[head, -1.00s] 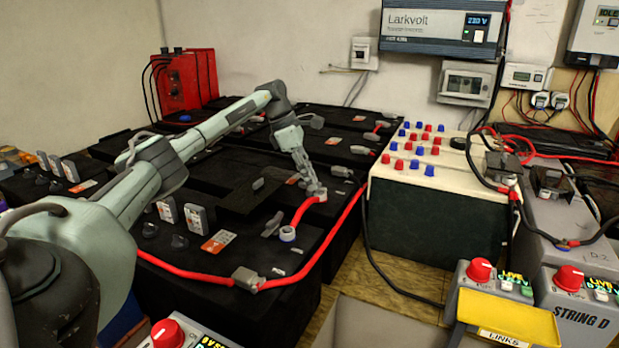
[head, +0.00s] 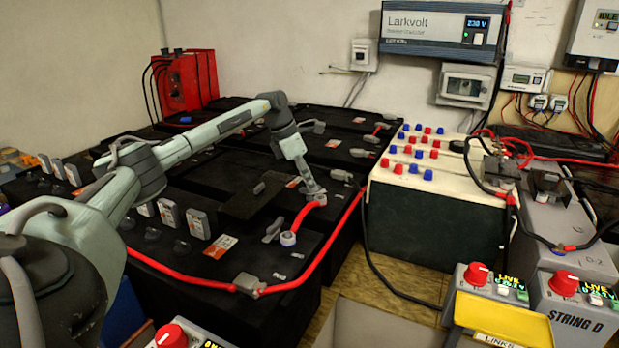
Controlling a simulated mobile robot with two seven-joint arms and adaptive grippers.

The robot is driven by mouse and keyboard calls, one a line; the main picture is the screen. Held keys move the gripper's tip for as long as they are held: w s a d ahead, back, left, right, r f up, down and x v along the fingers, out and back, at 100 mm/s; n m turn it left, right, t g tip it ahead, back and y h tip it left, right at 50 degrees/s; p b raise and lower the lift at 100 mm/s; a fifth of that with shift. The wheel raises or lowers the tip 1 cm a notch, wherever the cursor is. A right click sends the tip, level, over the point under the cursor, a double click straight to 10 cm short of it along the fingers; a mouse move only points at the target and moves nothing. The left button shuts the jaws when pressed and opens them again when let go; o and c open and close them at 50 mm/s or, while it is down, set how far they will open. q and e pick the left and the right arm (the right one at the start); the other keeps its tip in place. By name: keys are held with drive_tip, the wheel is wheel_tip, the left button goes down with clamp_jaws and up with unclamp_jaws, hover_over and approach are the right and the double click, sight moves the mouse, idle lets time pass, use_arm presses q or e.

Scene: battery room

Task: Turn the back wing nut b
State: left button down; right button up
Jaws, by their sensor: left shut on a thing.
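My left arm reaches over the black battery bank, and my left gripper (head: 317,193) points down at the back end of a short red cable link (head: 303,214). Its fingers are shut on the small wing nut there, which they mostly hide. A grey lever-like part (head: 272,228) lies just left of that terminal. I cannot read a letter on any wing nut. My right gripper is not in view.
A long red cable (head: 330,255) runs along the front and right of the black batteries (head: 235,285). A cream-topped battery (head: 440,195) with red and blue caps stands to the right. A yellow tray marked LINKS (head: 503,315) and red-knobbed boxes (head: 570,300) are at front right.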

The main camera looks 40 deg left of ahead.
use_arm(q)
drive_tip(key=n+y, duration=0.1)
drive_tip(key=n, duration=0.1)
drive_tip(key=shift+r+n+p, duration=0.1)
drive_tip(key=shift+n+p, duration=0.25)
drive_tip(key=shift+n, duration=0.55)
drive_tip(key=shift+n+t+y, duration=0.3)
drive_tip(key=shift+n+y, duration=0.3)
drive_tip(key=shift+n, duration=0.3)
drive_tip(key=shift+n+y, duration=0.8)
drive_tip(key=shift+n, duration=1.2)
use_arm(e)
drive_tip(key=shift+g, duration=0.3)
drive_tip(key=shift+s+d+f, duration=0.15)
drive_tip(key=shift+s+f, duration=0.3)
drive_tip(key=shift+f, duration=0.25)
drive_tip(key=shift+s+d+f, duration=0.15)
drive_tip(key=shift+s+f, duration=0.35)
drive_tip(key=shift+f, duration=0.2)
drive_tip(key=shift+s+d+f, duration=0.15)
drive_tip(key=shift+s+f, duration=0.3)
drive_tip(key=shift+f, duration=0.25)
use_arm(q)
drive_tip(key=c, duration=1.6)
unclamp_jaws()
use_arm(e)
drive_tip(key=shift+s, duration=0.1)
